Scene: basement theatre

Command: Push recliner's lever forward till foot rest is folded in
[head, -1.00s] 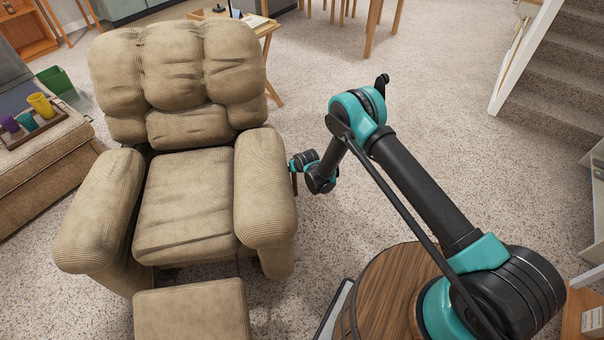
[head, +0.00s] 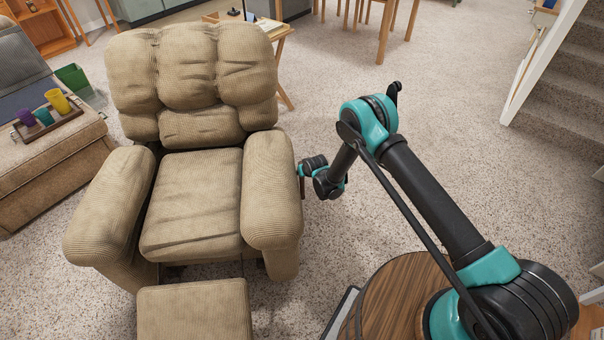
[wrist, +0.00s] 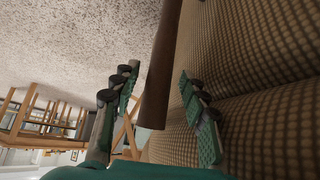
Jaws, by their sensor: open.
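The tan corduroy recliner (head: 195,205) faces the camera in the head view. Its foot rest (head: 195,310) sticks out in front of the seat at the bottom of the picture. The brown lever (wrist: 163,70) runs between the two fingers of my gripper (wrist: 158,105) in the wrist view. The fingers are spread, with a visible gap on each side of the lever. In the head view my gripper is beside the outer side of the armrest on the picture's right, mostly hidden by my wrist. Only a small brown part of the lever (head: 302,187) shows there.
The chair's side (wrist: 260,70) is close to the right finger. A sofa with a tray of cups (head: 48,122) stands left of the recliner. A small wooden table (head: 280,45) is behind it. Stairs (head: 565,85) are at the right. Carpet (head: 440,130) beyond my arm is clear.

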